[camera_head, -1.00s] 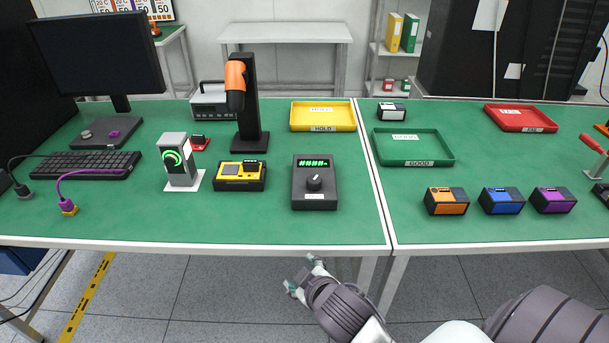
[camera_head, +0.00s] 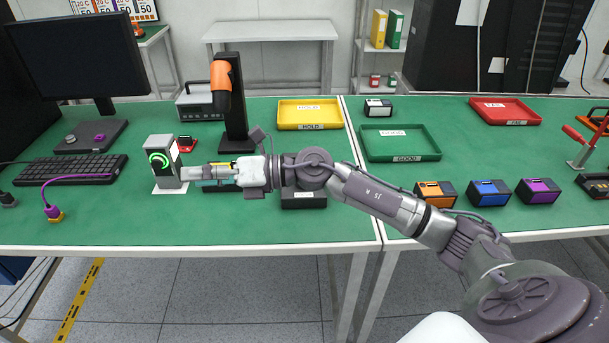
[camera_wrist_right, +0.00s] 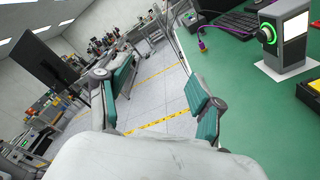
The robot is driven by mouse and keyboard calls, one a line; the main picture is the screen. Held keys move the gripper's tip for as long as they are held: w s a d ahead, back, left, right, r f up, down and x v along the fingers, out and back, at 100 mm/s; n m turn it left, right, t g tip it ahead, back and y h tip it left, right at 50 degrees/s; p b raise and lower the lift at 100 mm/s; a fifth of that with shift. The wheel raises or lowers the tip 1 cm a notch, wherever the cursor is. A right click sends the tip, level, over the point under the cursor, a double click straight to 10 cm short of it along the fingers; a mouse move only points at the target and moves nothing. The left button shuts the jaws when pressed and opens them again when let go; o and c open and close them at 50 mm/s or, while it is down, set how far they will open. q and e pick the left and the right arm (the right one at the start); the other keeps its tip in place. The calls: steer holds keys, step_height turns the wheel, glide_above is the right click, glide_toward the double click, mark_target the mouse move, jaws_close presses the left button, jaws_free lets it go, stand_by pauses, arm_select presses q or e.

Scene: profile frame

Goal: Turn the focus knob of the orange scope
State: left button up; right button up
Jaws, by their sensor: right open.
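The orange scope (camera_head: 221,88) stands upright at the back of the green table, its orange head mounted on a black post (camera_head: 235,105). I cannot make out its focus knob. My right gripper (camera_head: 196,178) reaches over the table from the right, pointing left, in front of and below the scope and apart from it. In the right wrist view its two teal-padded fingers (camera_wrist_right: 161,98) are spread wide with nothing between them. The scope does not show in that view. My left gripper is not in view.
A grey device with a green ring (camera_head: 163,160) stands just left of my right fingertips. A yellow tray (camera_head: 309,125) and green tray (camera_head: 400,157) lie to the right. Bare table shows along the front edge.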

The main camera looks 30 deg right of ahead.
steer(key=d+f+n+g+h, duration=0.1)
steer(key=d+n+g+h, duration=0.15)
steer(key=d+h, duration=0.8)
steer(key=d+f+n+g+h, duration=0.1)
steer(key=d+g+h, duration=0.2)
steer(key=d, duration=1.5)
steer(key=shift+t+y, duration=0.25)
steer(key=shift+t, duration=0.1)
steer(key=p+x, duration=0.1)
steer(key=x, duration=0.8)
steer(key=p+x, duration=0.1)
steer(key=x, duration=0.3)
steer(key=shift+s+a+f+p, duration=0.1)
steer(key=shift+s+f+p, duration=0.05)
steer(key=shift+f+p, duration=0.25)
steer(key=shift+c, duration=0.4)
steer(key=c, duration=1)
steer(key=shift+c, duration=0.3)
